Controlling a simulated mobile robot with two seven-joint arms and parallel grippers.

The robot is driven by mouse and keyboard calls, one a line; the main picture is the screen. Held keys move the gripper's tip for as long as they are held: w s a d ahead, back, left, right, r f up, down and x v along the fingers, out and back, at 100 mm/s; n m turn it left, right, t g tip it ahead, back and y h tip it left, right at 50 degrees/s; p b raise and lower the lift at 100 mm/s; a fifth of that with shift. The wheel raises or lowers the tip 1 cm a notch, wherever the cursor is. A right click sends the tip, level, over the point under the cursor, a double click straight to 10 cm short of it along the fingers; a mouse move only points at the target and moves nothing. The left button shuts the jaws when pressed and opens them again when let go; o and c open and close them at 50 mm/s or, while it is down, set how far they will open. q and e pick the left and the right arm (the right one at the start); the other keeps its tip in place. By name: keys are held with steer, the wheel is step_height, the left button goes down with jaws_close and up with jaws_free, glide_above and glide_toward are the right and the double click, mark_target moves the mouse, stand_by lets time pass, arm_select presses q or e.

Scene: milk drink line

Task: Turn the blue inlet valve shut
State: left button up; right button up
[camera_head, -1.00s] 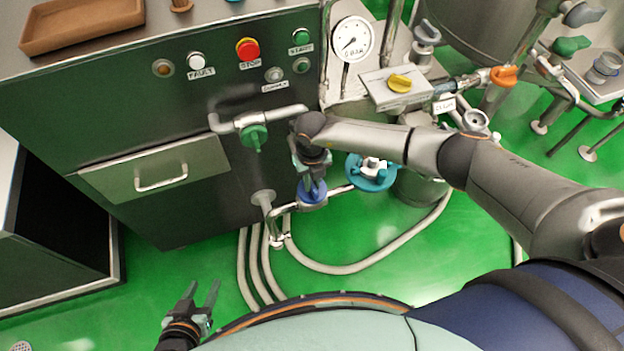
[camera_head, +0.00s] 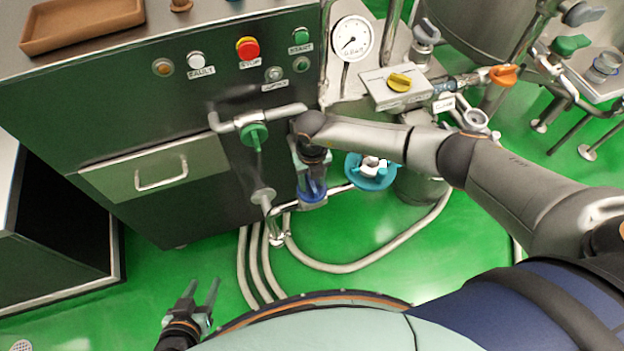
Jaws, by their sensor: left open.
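The blue inlet valve (camera_head: 316,194) sits on the low pipe at the front of the machine, in the middle of the head view. My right gripper (camera_head: 312,182) points down onto it from above, with its fingers at the valve. The gripper hides much of the blue handle, so I cannot tell how the handle is turned or whether the fingers are closed on it. My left gripper (camera_head: 203,293) is open and empty, low over the green floor at the lower left, well away from the valve.
A green valve (camera_head: 254,134) is on the pipe above left. A teal round part with a white centre (camera_head: 371,170) is close on the right. Pale hoses (camera_head: 350,268) run over the floor below. A drawer handle (camera_head: 162,176) sticks out on the left.

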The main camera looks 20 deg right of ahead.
mark_target(312, 183)
step_height(312, 183, up, 13)
steer(key=shift+f, duration=0.2)
stand_by(0.4)
stand_by(0.4)
